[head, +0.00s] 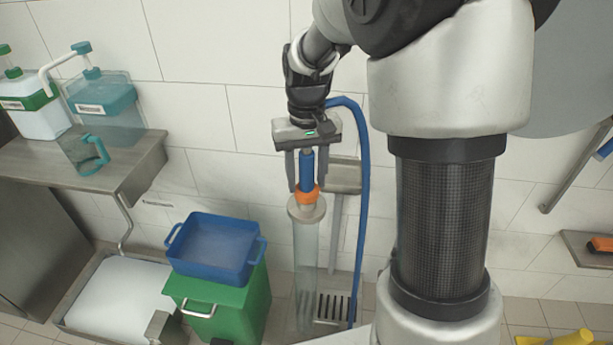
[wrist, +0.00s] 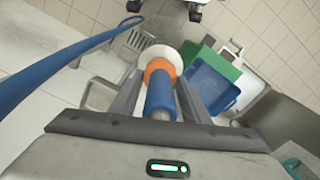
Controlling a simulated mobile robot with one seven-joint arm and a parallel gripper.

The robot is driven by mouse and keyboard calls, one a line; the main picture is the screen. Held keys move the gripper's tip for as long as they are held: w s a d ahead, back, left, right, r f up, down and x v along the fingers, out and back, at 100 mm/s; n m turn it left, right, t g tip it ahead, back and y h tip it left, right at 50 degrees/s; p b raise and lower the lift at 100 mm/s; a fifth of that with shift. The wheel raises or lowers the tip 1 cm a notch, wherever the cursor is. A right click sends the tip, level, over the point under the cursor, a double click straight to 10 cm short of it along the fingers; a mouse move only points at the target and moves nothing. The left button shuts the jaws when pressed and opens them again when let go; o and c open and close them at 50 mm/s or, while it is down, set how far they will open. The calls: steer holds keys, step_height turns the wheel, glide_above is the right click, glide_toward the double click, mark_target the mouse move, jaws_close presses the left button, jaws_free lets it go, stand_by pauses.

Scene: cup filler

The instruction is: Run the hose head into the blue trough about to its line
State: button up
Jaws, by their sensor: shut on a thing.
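My gripper (head: 307,188) points down and is shut on the hose head (head: 306,170), which has a blue grip and an orange collar. The hose head also shows between my fingers in the wrist view (wrist: 160,92). A pale round disc (head: 307,209) sits just below the collar, with a clear column (head: 306,270) under it down towards the floor. I cannot tell whether the column is water or a clear tube. The blue trough (head: 203,277) stands on a green box, left of and lower than the hose head. No fill line can be made out in it.
The blue hose (head: 363,190) loops down right of my gripper. A green box (head: 215,318) carries the trough beside a pale basin (head: 115,290). A steel shelf (head: 130,165) at left holds pump bottles and a clear jug (head: 85,152). A floor grate (head: 333,307) lies below.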

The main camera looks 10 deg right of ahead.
steer(key=w+d+r+m+p, duration=0.3)
steer(key=w+d+m+p, duration=0.4)
steer(key=p, duration=1.4)
steer(key=w+d, duration=0.3)
steer(key=d, duration=0.2)
steer(key=shift+w+d+m+p, duration=0.25)
steer(key=shift+m+p, duration=0.05)
steer(key=shift+p, duration=0.05)
